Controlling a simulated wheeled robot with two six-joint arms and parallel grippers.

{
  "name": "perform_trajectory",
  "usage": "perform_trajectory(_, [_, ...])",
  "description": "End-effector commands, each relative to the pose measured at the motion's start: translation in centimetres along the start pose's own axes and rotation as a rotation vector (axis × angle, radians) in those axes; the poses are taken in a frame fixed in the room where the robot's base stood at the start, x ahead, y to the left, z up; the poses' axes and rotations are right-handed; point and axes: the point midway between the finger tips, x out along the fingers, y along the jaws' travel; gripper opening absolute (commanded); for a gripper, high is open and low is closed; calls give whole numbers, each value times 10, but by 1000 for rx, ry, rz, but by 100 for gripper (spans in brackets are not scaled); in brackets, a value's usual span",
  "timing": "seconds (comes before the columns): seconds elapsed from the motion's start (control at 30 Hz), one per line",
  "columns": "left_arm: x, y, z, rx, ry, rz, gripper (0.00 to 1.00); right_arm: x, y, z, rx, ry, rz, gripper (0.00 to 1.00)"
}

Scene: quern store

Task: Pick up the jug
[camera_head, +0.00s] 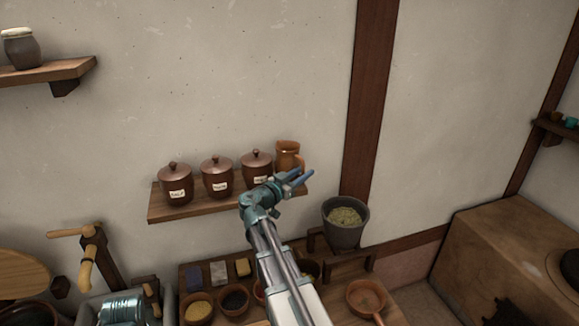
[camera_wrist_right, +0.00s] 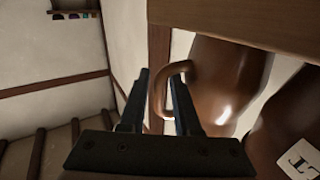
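The jug (camera_head: 287,153) is orange-brown and stands at the right end of the wall shelf (camera_head: 215,205), with its handle on the right. In the right wrist view, its glossy brown body (camera_wrist_right: 228,85) and curved handle (camera_wrist_right: 158,98) show. My right gripper (camera_head: 302,178) is in front of the jug, at its handle side. In the right wrist view, the fingers of my right gripper (camera_wrist_right: 161,80) are apart, with the handle showing between them. I cannot tell whether either finger touches it. The left gripper's fingers do not show.
Several lidded brown jars (camera_head: 217,177) stand on the shelf to the left of the jug. A grey pot (camera_head: 345,230) of grain stands below right of the shelf. Small bowls (camera_head: 197,309) and a copper pan (camera_head: 366,297) are lower down. The wall above the jug is bare.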

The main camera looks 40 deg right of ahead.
Motion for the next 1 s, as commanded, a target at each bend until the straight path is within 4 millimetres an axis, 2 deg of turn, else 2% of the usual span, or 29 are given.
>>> perform_trajectory(0.03, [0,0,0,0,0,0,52,0,0,0,0,0,0,28])
perform_trajectory(0.2, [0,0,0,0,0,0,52,0,0,0,0,0,0,0])
perform_trajectory(1.0, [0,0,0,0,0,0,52,-1,0,0,0,-2,1,0])
